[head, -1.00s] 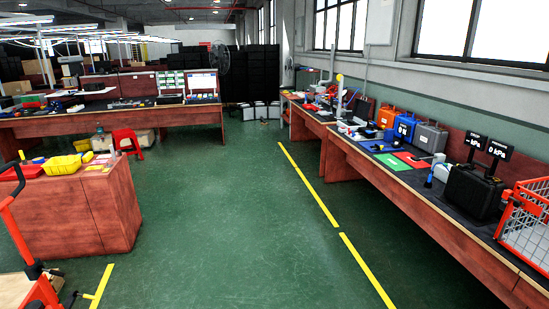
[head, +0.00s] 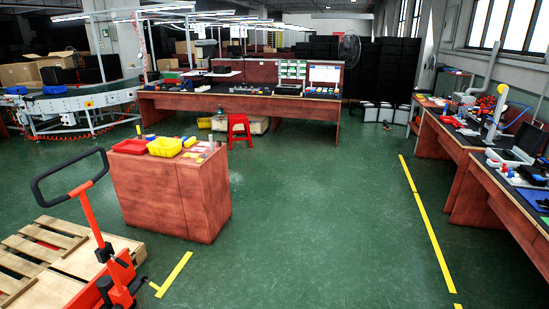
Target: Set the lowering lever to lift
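A red pallet jack (head: 108,262) stands at the lower left of the head view. Its red tiller (head: 90,215) rises up and to the left and ends in a black loop handle (head: 64,177). The lowering lever cannot be made out at this distance. A wooden pallet (head: 45,258) lies beside the jack on its left. Neither of my grippers is in view.
A red-brown cabinet (head: 170,198) with red and yellow bins stands just behind the jack. A long workbench (head: 240,105) and red stool (head: 239,129) are farther back. A curved conveyor (head: 85,100) is at the far left. Benches line the right; the green floor between is clear.

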